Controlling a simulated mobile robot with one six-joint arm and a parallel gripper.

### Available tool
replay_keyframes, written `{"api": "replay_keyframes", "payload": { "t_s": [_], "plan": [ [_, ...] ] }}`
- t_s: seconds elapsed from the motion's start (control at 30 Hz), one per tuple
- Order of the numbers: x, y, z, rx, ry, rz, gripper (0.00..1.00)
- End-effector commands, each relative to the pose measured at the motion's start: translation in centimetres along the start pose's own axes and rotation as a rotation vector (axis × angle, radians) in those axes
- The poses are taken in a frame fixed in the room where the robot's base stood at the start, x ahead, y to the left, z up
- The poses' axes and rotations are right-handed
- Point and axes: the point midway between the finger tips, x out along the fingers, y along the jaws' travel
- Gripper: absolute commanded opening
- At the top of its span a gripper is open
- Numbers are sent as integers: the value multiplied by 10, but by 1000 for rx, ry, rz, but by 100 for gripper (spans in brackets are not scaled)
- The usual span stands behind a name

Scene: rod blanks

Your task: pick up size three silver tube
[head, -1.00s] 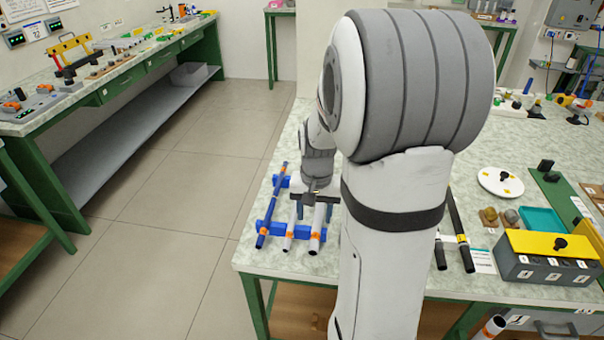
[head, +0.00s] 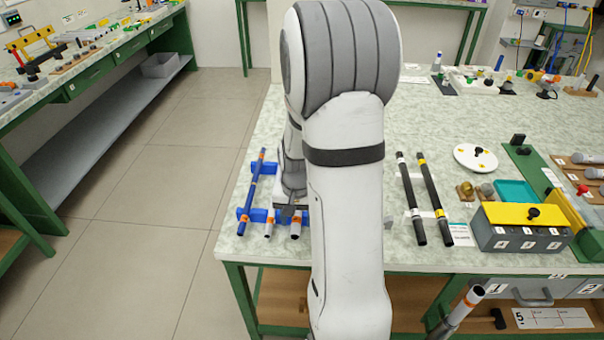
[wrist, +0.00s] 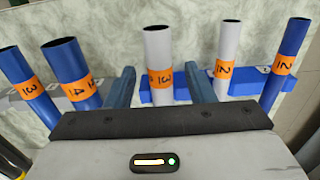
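The silver tube marked 3 (wrist: 159,60) has an orange band and rests on a blue rack (wrist: 160,95). My gripper (wrist: 160,80) is open, with one finger on each side of this tube and gaps showing between. In the head view, the tube's near end (head: 296,229) shows just beyond my gripper (head: 289,210); my arm hides the rest. A thinner silver tube marked 2 (wrist: 226,60) stands to its right in the wrist view, outside the fingers.
Blue tubes marked 4 (wrist: 73,75) and 3 (wrist: 27,80) lie left in the wrist view; a blue tube marked 2 (wrist: 288,60) lies right. Two black rods (head: 412,195) lie right of my arm, near a grey box with a yellow lid (head: 525,230).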

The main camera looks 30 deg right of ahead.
Motion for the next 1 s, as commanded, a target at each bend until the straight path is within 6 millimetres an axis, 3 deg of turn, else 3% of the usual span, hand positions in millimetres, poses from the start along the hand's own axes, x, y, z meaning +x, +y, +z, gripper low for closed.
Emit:
{"api": "replay_keyframes", "payload": {
  "t_s": [0.47,0.77,1.0],
  "plan": [
    [0,0,0,-1,0,0,11],
    [-6,-1,0,-2,2,0,10],
    [-50,-2,-1,-2,7,-2,10]
  ]
}}
